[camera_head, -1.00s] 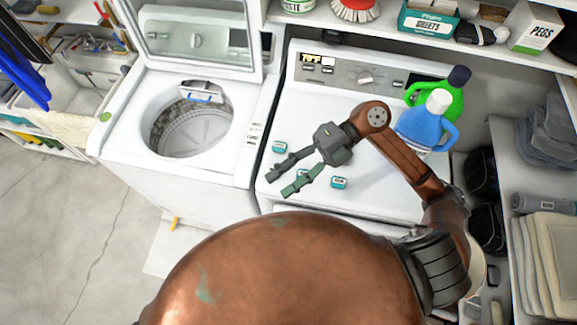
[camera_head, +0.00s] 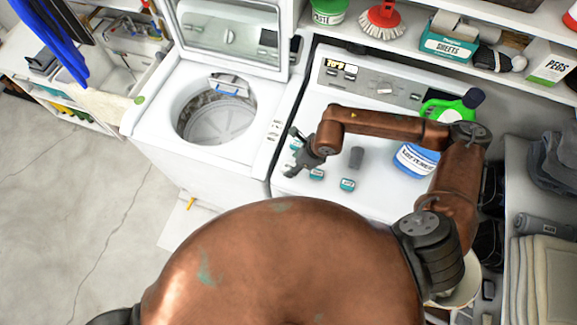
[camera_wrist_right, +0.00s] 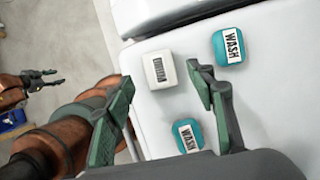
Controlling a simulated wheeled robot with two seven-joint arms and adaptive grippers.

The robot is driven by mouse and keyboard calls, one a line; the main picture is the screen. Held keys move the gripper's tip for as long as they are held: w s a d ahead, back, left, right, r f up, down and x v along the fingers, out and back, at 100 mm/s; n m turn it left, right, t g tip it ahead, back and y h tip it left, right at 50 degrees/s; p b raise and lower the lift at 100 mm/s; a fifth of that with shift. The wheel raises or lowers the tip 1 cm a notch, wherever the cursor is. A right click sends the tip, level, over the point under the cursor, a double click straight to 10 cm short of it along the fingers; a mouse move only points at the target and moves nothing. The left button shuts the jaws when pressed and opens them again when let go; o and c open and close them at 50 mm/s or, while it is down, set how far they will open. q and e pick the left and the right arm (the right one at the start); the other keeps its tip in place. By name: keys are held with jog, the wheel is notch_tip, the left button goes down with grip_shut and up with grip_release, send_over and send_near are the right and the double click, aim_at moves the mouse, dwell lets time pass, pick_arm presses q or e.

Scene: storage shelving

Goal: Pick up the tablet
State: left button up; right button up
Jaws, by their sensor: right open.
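Small rounded teal blocks marked WASH, which look like tablets, lie on the white machine top (camera_head: 385,205). In the head view one teal tablet (camera_head: 347,184) lies right of my right gripper (camera_head: 292,152) and another (camera_head: 316,174) just below it. In the right wrist view a white marked block (camera_wrist_right: 159,70) shows between the open, empty fingers. One teal tablet (camera_wrist_right: 228,46) is beyond the right finger, another (camera_wrist_right: 187,136) nearer the palm. My left gripper (camera_wrist_right: 56,78) shows at the left edge of the wrist view, fingers apart and empty; it is out of the head view.
An open top-loading washer (camera_head: 215,120) stands left of the machine top. A blue bottle (camera_head: 415,160) and a green bottle (camera_head: 450,108) stand right, partly behind my right arm. A shelf above holds a red brush (camera_head: 381,20) and a SHEETS box (camera_head: 447,45).

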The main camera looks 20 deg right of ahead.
jog(key=shift+x, duration=1.45)
jog(key=shift+c, duration=0.2)
jog(key=c, duration=1)
